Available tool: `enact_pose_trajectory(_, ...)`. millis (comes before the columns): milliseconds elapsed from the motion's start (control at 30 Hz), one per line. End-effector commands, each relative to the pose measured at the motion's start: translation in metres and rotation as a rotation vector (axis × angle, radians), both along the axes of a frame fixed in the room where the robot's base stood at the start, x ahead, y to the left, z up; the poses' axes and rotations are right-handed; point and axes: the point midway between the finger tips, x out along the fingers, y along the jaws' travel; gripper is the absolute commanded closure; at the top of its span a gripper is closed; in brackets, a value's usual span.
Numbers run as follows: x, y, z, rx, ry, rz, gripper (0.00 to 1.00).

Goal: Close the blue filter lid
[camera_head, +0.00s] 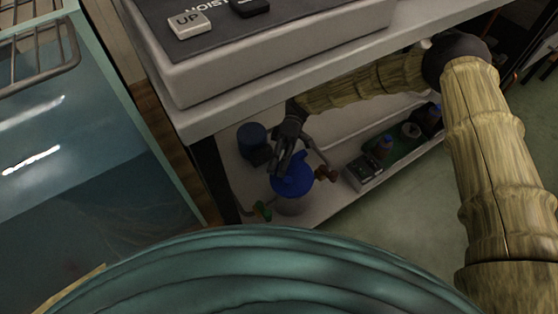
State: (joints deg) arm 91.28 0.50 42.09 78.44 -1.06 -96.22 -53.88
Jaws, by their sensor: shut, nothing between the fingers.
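The blue filter lid (293,181) sits on top of a pale cylindrical filter body (291,206) on a low white shelf, under a table. My gripper (286,166) comes down from behind and above the lid, with its dark fingers shut and empty at the lid's back upper edge. It looks to touch the lid, but contact is hard to judge. The gripper covers part of the lid, so whether the lid is fully seated cannot be told.
A dark blue cylinder (253,143) stands left of the filter. A brown fitting (326,173) is close on its right, a green-handled valve (262,210) in front. A grey box (363,173) and bottles stand further right. The white tabletop (190,124) overhangs the shelf.

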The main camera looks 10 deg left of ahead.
Motion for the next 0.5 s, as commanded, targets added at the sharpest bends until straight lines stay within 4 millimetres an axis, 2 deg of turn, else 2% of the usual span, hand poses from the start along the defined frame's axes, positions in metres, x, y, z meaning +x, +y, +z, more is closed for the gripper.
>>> enact_pose_trajectory(167,0.014,-0.001,0.001,0.000,-0.001,-0.001,1.00)
enact_pose_trajectory(500,0.072,-0.003,0.006,0.000,-0.002,-0.001,1.00)
